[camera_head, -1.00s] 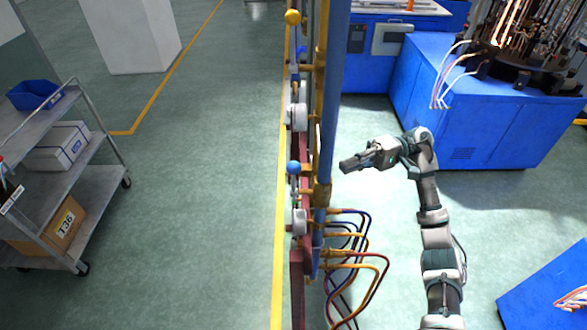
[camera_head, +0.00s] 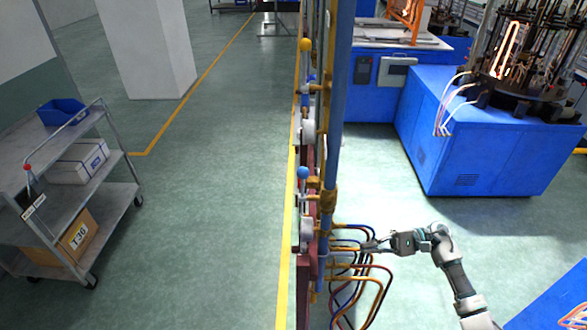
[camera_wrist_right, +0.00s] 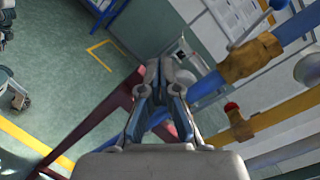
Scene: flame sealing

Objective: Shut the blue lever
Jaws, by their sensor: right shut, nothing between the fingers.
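A blue ball-knobbed lever (camera_head: 302,172) stands on the left side of the pipe rack, above a round white gauge-like part. In the right wrist view a blue knob on a grey rod (camera_wrist_right: 278,4) shows at the top right edge, partly cut off. My right gripper (camera_head: 370,246) is shut and empty, to the right of the rack, among or in front of the hoses and lower in the picture than the blue knob. Its fingers (camera_wrist_right: 167,68) also show in the right wrist view, apart from the knob. My left gripper is not in view.
The rack's blue upright pipe (camera_head: 338,80) stands between the gripper and the lever. Looped hoses (camera_head: 375,290) hang at its lower right. A yellow-knobbed lever (camera_head: 305,45) is higher up. A blue machine (camera_head: 480,140) stands right; a cart (camera_head: 110,190) stands left. Floor between is clear.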

